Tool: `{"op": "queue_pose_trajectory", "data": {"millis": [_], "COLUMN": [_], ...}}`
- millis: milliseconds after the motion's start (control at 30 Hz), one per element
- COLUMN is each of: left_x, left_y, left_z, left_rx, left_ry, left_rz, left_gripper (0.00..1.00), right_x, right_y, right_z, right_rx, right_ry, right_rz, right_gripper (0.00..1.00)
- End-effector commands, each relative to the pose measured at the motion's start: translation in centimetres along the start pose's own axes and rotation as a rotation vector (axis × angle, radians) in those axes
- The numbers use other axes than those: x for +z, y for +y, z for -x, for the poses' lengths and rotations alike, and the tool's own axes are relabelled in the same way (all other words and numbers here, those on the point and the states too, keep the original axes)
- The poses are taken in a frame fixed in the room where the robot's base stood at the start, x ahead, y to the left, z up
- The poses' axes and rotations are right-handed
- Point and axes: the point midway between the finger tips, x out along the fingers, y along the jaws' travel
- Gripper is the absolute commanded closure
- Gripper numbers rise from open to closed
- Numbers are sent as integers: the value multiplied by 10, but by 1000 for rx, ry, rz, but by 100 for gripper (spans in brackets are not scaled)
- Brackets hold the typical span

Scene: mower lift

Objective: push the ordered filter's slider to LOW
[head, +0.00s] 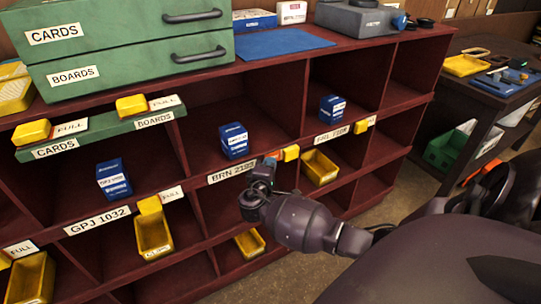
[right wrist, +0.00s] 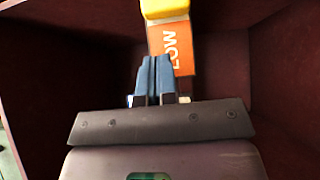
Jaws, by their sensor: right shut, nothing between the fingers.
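The shelf label BRN 2193 (head: 232,172) is on the middle shelf edge, below a blue filter box (head: 234,141). Its yellow slider (head: 291,153) sits at the right end of its strip, just right of my right gripper (head: 269,163). In the right wrist view the yellow slider (right wrist: 163,8) is at the top, and an orange panel reading LOW (right wrist: 178,48) is exposed beside it. My right gripper's blue fingers (right wrist: 155,62) are shut and empty, in front of the panel. I cannot tell whether they touch it. My left gripper is not in view.
Other sliders sit by GPJ 1032 (head: 150,204), which shows FULL, and by a blurred label at right (head: 360,127). Yellow bins (head: 320,167) stand in lower compartments. Green CARDS and BOARDS drawers (head: 130,45) stand on top. A side bench (head: 500,85) is at right.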

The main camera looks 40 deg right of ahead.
Motion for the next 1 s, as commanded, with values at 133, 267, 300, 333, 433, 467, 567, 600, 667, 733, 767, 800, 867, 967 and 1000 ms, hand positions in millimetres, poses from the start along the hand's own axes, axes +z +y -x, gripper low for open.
{"op": "queue_pose_trajectory", "data": {"millis": [133, 267, 300, 333, 433, 467, 567, 600, 667, 733, 767, 800, 867, 967, 1000], "left_x": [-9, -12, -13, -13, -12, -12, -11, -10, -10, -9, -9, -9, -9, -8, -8], "left_y": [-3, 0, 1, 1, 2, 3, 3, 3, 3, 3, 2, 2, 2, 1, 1], "left_z": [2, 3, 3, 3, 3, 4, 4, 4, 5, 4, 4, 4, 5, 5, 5], "left_rx": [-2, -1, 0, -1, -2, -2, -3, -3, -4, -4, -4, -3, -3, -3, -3], "left_ry": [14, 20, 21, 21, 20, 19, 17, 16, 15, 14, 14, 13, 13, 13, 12], "left_rz": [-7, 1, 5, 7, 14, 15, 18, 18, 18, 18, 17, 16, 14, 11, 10], "left_gripper": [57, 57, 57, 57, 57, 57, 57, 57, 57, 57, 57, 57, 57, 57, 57], "right_x": [-1, 0, -1, -1, 0, 0, 0, 0, 0, 0, 0, 0, 0, 0, 0], "right_y": [1, 0, 1, 1, 0, 0, 0, 0, 0, 0, 0, 0, 0, 0, 0], "right_z": [35, 60, 67, 71, 84, 87, 94, 96, 97, 98, 98, 98, 98, 98, 98], "right_rx": [-5, -5, -5, -4, -4, -4, -3, -3, -3, -3, -3, -3, -3, -3, -3], "right_ry": [3, 3, 3, 3, 3, 3, 3, 2, 2, 2, 2, 2, 2, 2, 2], "right_rz": [-3, -3, -4, -4, -1, -1, -1, -1, -1, -1, -1, -1, 0, 0, 0], "right_gripper": [100, 100, 100, 100, 100, 100, 100, 100, 100, 100, 100, 100, 100, 100, 100]}}
